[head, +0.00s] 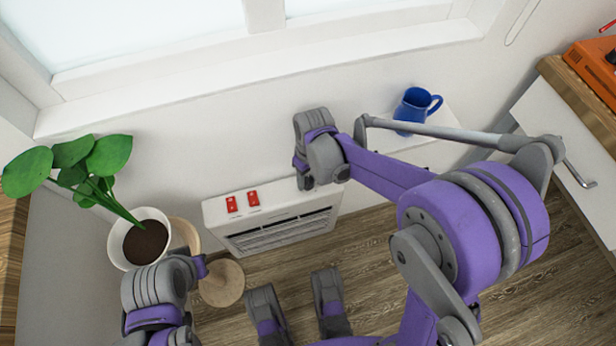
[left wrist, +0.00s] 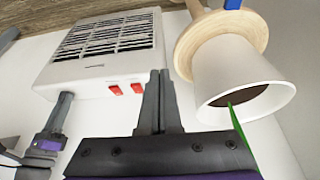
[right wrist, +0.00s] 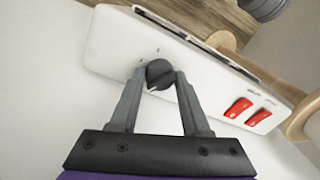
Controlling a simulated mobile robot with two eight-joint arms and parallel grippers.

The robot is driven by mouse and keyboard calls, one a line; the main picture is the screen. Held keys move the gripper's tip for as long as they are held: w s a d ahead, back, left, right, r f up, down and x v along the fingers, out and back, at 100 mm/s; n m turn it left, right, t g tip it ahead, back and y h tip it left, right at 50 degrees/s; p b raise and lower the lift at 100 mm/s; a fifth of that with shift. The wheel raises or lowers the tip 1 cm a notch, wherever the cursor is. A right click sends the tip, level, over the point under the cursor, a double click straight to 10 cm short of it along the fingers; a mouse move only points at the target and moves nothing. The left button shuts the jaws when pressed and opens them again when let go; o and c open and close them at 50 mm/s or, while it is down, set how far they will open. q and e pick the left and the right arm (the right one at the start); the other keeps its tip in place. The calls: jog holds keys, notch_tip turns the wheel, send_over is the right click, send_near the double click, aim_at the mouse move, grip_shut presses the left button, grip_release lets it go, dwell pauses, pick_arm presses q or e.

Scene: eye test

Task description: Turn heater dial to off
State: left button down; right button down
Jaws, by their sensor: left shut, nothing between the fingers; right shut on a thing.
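The white heater (head: 215,212) stands against the wall under the window, with two red switches (head: 243,201) on its top left. Its round dark grey dial (right wrist: 160,73) shows in the right wrist view, with a pale mark at its lower left edge. My right gripper (right wrist: 160,78) is shut on the dial, one finger on each side. In the head view my right gripper (head: 305,184) covers the dial at the heater's right end. My left gripper (left wrist: 158,74) is shut and empty, beside the plant pot and apart from the heater.
A plant in a white pot (head: 117,240) stands on a wooden stand (head: 222,284) left of the heater, close to my left gripper. A blue mug (head: 412,106) sits on a white surface at the right. An orange object (head: 592,62) lies on the wooden counter (head: 572,88).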

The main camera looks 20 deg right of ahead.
aim_at(308, 178)
jog(key=n, duration=0.5)
jog(key=shift+w+n, duration=0.1)
jog(key=shift+n, duration=0.3)
dwell(0.4)
jog(key=shift+c, duration=1.9)
grip_release()
jog(key=shift+r, duration=0.15)
notch_tip(308, 178, up, 7)
jog(key=shift+w+d+r+p, duration=0.1)
jog(key=shift+w+r+p, duration=0.05)
jog(key=shift+p, duration=0.85)
